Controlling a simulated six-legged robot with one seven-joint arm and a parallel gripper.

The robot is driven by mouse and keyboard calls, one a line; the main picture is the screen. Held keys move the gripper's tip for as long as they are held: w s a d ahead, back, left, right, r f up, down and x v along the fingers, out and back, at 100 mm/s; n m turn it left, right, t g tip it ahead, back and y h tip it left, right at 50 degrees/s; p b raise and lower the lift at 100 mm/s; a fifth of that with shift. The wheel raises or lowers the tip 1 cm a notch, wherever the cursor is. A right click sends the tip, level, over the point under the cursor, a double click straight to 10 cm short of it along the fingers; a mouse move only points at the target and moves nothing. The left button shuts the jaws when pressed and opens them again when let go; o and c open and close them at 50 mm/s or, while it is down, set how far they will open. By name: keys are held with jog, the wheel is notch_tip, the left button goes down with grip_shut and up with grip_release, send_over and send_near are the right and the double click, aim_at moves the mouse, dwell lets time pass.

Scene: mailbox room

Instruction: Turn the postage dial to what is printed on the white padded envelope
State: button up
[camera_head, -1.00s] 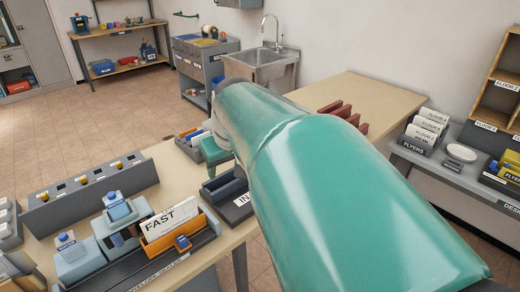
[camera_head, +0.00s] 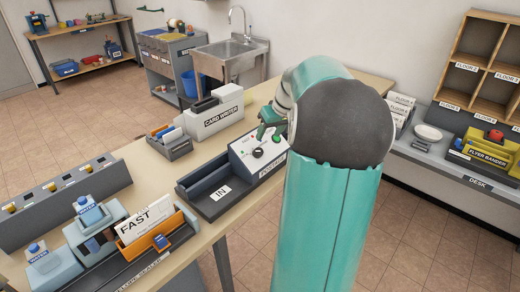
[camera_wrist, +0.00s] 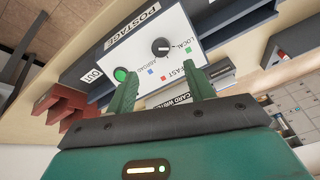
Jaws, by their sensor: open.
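A white envelope printed FAST (camera_head: 146,222) stands upright in an orange holder at the front left. The white-fronted postage machine (camera_head: 258,148) sits on the table in front of my gripper (camera_head: 268,122). Its black dial (camera_wrist: 162,47) shows in the wrist view, among the labels LOCAL, FAST and ABROAD with small coloured squares. I cannot tell surely which label the dial mark points at. A green button (camera_wrist: 121,74) is on the same face. My gripper (camera_wrist: 158,76) is open and empty, its two fingers apart in front of this face, with the dial beyond them.
A black IN tray (camera_head: 219,196) adjoins the postage machine on the left. The card writer (camera_head: 215,118) stands behind it. Blue-capped bottles (camera_head: 88,210) stand at the front left. Red upright dividers (camera_wrist: 65,105) show past the OUT label in the wrist view.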

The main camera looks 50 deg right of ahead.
aim_at(259, 151)
jog(key=x, duration=0.9)
jog(key=shift+w+f, duration=0.1)
jog(key=shift+f, duration=0.2)
jog(key=c, duration=1)
jog(key=shift+o, duration=0.2)
jog(key=shift+m, duration=0.3)
jog(key=m+y, duration=0.1)
jog(key=m, duration=0.4)
jog(key=m+t, duration=0.1)
jog(key=m, duration=0.4)
jog(key=shift+d+m+y, duration=0.1)
jog(key=shift+m+y, duration=0.3)
